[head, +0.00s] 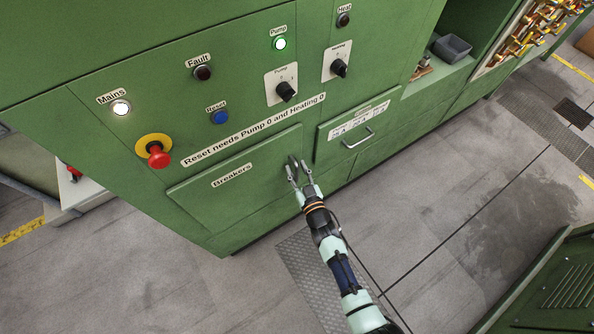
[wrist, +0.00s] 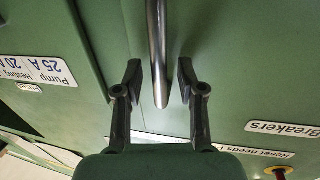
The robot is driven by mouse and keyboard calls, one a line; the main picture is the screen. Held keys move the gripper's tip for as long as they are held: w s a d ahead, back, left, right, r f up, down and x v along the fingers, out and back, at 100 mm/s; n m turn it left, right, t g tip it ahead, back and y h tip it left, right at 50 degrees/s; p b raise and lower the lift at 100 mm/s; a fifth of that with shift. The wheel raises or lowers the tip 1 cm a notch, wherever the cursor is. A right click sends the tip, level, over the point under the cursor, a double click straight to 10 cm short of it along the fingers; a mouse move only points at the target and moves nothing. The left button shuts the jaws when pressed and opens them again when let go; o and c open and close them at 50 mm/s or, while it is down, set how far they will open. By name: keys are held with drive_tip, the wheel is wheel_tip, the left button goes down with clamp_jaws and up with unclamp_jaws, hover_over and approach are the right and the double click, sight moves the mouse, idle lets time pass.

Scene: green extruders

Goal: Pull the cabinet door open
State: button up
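The green cabinet door labelled Breakers (head: 212,207) is flush with the cabinet front, and it fills the right part of the wrist view (wrist: 250,70). Its metal bar handle (wrist: 157,45) is at the door's right end in the head view. My gripper (head: 297,170) is at that handle. In the wrist view my gripper (wrist: 160,82) is open, with one finger on each side of the handle's end. A gap shows between the handle and each finger. In the head view the fingers partly hide the handle.
A drawer-like panel with its own handle (head: 357,139) is just right of the door. A red emergency stop button (head: 158,155) and switch knobs (head: 286,91) stick out above. The floor (head: 420,220) in front is mostly clear; a green slatted unit (head: 560,285) stands at lower right.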

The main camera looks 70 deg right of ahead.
clamp_jaws()
drive_tip(key=shift+a, duration=0.1)
idle(0.3)
